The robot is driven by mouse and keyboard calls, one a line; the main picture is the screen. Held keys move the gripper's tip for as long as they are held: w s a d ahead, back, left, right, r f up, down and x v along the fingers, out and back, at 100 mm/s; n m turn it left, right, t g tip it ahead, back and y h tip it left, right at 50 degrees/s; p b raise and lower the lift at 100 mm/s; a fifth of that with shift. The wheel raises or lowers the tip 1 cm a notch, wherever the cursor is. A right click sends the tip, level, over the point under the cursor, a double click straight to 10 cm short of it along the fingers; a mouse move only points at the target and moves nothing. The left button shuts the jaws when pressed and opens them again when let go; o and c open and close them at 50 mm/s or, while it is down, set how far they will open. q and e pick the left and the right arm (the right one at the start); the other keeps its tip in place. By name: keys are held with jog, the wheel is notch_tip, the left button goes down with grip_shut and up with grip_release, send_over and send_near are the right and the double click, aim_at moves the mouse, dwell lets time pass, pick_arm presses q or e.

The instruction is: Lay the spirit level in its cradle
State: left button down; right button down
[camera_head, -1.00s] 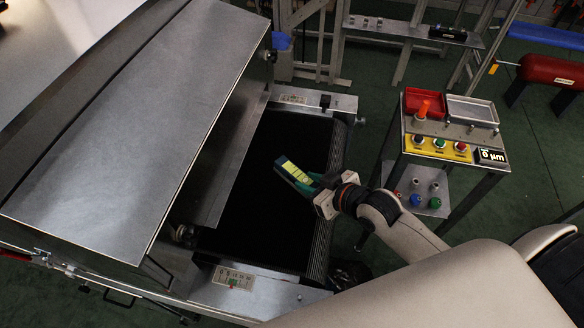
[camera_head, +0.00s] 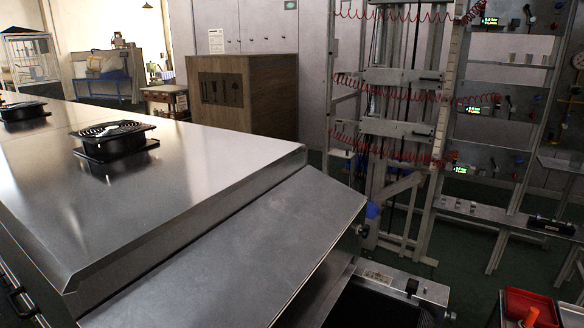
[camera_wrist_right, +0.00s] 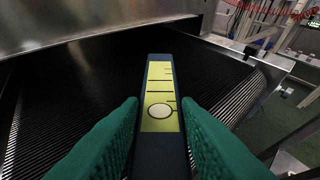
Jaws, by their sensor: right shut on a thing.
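The spirit level (camera_wrist_right: 160,85) is a dark blue bar with a yellow face bearing black lines and a pale round bubble. My right gripper (camera_wrist_right: 160,102) has green fingers on either side of it and is shut on it. The level points away from the wrist, above the black belt. In the head view neither gripper nor the level shows. I cannot make out the cradle for certain in either view. My left gripper is not in view.
The dryer's metal hood (camera_head: 230,245) fills the lower left of the head view. The black belt (camera_wrist_right: 75,90) lies below the level. A metal rack (camera_head: 405,120) with red coiled hoses stands behind, and a low rail bears a black object (camera_head: 551,225). A red tray (camera_head: 530,307) is at lower right.

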jog(key=w+a+r+m+h, duration=0.3)
jog(key=w+r, duration=0.4)
jog(key=r, duration=0.4)
jog(key=shift+m+t+h, duration=0.3)
jog(key=shift+t+h, duration=0.1)
jog(key=shift+a+f, duration=0.1)
